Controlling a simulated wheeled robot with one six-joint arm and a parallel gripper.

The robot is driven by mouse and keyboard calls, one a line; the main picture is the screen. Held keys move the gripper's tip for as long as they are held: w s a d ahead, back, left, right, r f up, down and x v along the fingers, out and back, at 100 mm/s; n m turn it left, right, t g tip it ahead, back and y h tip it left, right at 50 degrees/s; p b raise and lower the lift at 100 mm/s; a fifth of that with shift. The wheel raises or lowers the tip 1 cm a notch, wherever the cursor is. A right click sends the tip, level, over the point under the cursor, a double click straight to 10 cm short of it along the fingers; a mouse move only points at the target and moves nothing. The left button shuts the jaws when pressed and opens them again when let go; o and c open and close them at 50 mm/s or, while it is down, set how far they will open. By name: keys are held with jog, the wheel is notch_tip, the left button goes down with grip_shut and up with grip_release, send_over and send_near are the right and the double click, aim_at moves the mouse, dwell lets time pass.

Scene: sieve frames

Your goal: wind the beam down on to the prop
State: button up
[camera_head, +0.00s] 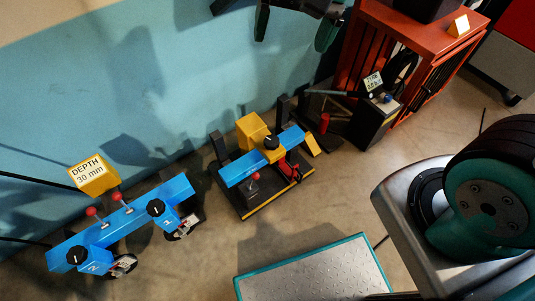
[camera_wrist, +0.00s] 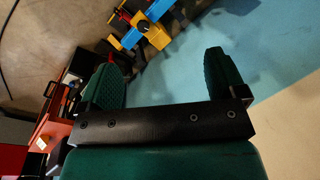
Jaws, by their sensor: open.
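A short blue beam (camera_head: 240,172) lies across a dark base, with a black knob (camera_head: 271,142) on it and a red-ball lever (camera_head: 256,176) at its left part. A longer blue beam (camera_head: 80,244) stands at the left with two black knobs and two red-ball levers. I cannot tell which part is the prop. My gripper (camera_head: 294,25) is at the top edge, partly cut off, beyond both beams. In the wrist view my gripper (camera_wrist: 163,85) is open and empty, its green fingers wide apart. Blue and yellow parts (camera_wrist: 135,37) show beyond it, apart from the fingers.
A yellow block (camera_head: 93,174) reads "DEPTH 30 mm". An orange-red crate (camera_head: 402,30) stands top right, with a black box and small sign (camera_head: 373,82) before it. A teal-edged metal plate (camera_head: 315,272) is at bottom centre.

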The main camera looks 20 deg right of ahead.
jog(key=w+d+f+m+h+b, duration=0.1)
jog(key=w+f+m+b, duration=0.5)
jog(key=f, duration=0.5)
jog(key=w+f+m+b, duration=0.45)
jog(key=f+b, duration=0.35)
jog(key=f, duration=0.2)
jog(key=m+h+b, duration=0.2)
jog(key=m+b, duration=0.6)
jog(key=b, duration=0.3)
send_over(270, 141)
notch_tip(270, 141, down, 18)
jog(key=r, duration=0.1)
notch_tip(270, 141, down, 17)
jog(key=b, duration=0.8)
jog(key=shift+w+f, duration=0.1)
jog(key=shift+w, duration=0.05)
jog(key=c, duration=0.9)
